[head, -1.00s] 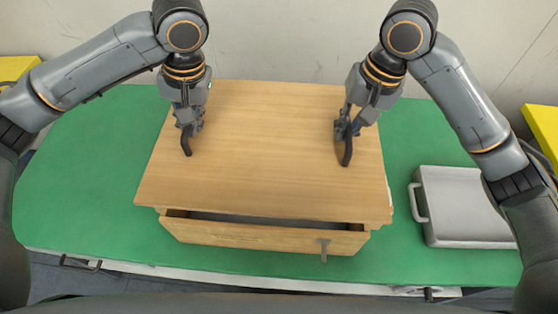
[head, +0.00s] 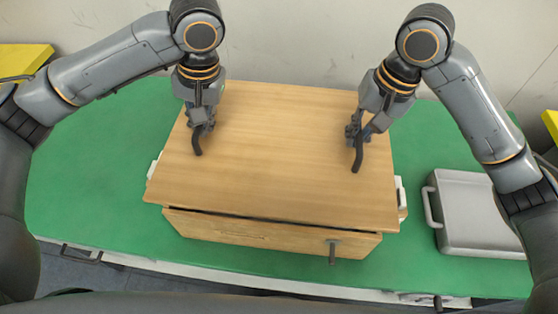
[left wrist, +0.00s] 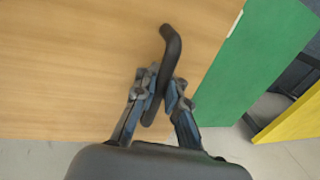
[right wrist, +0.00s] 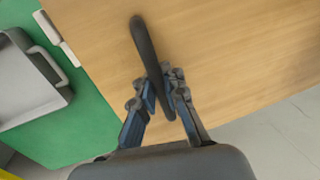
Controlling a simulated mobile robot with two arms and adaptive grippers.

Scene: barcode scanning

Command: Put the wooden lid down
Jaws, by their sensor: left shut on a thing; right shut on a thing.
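The wooden lid (head: 280,150) lies over the wooden box (head: 270,236), nearly level. A thin dark gap shows along the front edge between them; I cannot tell whether the lid touches elsewhere. My left gripper (head: 199,128) is shut on the lid's left black handle (head: 197,145), which also shows in the left wrist view (left wrist: 172,45). My right gripper (head: 357,134) is shut on the lid's right black handle (head: 357,160), also in the right wrist view (right wrist: 142,35). The lid hides the box's inside.
The box stands on a green table (head: 90,180). It has white side handles (head: 402,196) and a grey latch (head: 334,250) on its front. A grey metal case (head: 475,212) stands to the right. A wall rises behind. The table left of the box is clear.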

